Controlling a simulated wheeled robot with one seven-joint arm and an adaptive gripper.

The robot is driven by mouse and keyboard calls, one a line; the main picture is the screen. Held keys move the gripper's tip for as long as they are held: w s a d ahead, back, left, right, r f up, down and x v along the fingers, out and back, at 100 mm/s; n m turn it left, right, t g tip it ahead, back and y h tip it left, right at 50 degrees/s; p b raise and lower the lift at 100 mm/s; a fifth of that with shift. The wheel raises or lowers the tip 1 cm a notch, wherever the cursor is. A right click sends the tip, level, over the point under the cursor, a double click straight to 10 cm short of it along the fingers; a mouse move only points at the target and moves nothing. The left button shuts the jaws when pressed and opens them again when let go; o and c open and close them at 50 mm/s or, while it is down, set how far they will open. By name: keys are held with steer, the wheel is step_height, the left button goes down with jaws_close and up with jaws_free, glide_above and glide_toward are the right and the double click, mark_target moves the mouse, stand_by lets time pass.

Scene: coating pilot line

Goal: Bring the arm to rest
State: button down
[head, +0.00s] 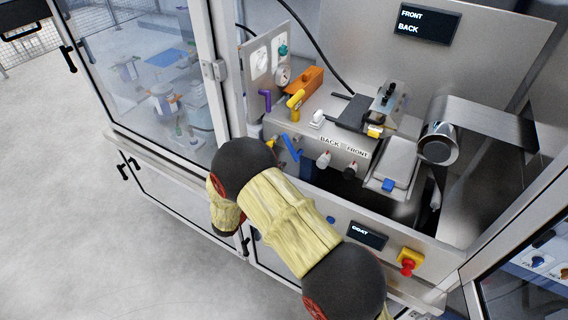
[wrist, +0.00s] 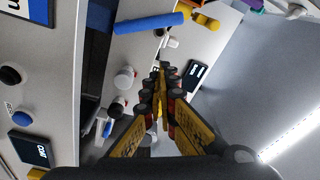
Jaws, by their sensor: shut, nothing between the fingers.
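My arm (head: 290,220), in a pale yellow sleeve with dark joints, reaches across the front of the coating machine in the head view. My gripper is hidden behind the arm there. In the wrist view my gripper (wrist: 162,70) has its yellow and black fingers shut together at the tips, with nothing held. The fingers point toward the machine's front. A blue bar handle (wrist: 150,22) lies beyond the fingertips, and two white-and-black knobs (wrist: 124,78) are left of them. I cannot tell whether the fingertips touch anything.
The machine's front holds a COAT display (head: 367,235) and a red stop button (head: 408,263). A blue lever (head: 292,148), purple handle (head: 266,100) and yellow handle (head: 296,99) stick out near my arm. Glass doors (head: 150,70) frame the left. Grey floor (head: 70,220) at left is clear.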

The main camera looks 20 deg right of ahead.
steer(key=shift+s, duration=0.1)
stand_by(0.5)
steer(key=s+d+f+m+g, duration=0.3)
steer(key=s+f+m+g, duration=0.3)
steer(key=m, duration=0.5)
steer(key=s+m+g+y+b, duration=0.3)
steer(key=s+m+g+y, duration=0.15)
steer(key=s+m, duration=1.05)
steer(key=s+a+r+m+t+y+b, duration=0.3)
steer(key=s+a+m+y+b, duration=0.1)
steer(key=s+m+b, duration=0.3)
steer(key=s+a+r+m+t+y+b, duration=0.3)
steer(key=s+a+m+y+b, duration=0.2)
steer(key=m+b, duration=0.6)
steer(key=s+m+y, duration=0.2)
steer(key=m, duration=0.1)
steer(key=shift+s+r, duration=0.3)
